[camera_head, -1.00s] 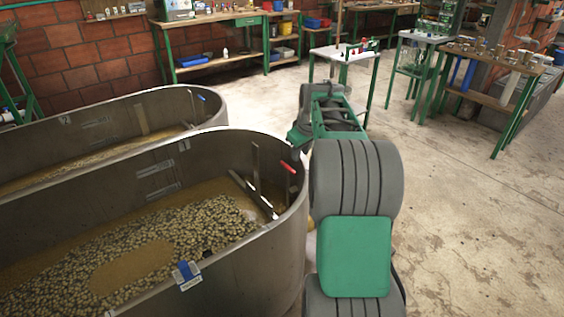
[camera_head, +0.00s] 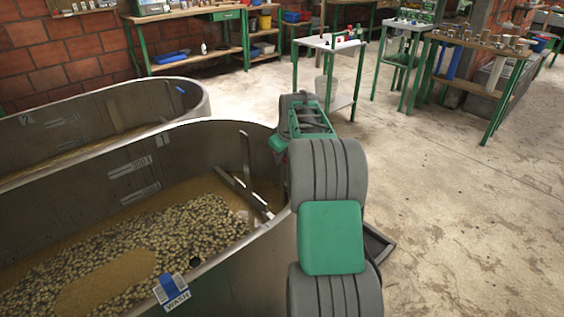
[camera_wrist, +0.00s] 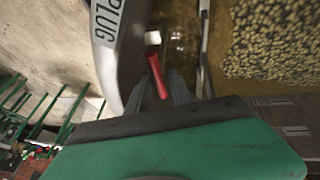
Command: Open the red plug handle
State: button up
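The red plug handle (camera_wrist: 157,74) shows in the wrist view as a short red bar by the tank wall, close to a white label reading PLUG (camera_wrist: 106,22). My gripper (camera_wrist: 161,82) points at it, with its two grey fingers apart, one on each side of the handle. I cannot tell whether they touch it. In the head view my arm reaches to the rim of the near metal tank (camera_head: 215,135) and hides the red handle. A slanted metal bar (camera_head: 243,195) stands inside that tank, near its right end.
The near tank holds beans in brown water (camera_head: 175,235). A blue handle with a WASH label (camera_head: 172,292) sits on its front rim. A second tank (camera_head: 110,108) stands behind. Small tables (camera_head: 330,45) and a workbench (camera_head: 190,12) stand further back. The floor to the right is clear.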

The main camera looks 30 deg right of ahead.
jog(key=x, duration=0.2)
jog(key=shift+w+d+f, duration=0.1)
jog(key=shift+f, duration=0.15)
grip_shut()
dwell(1.2)
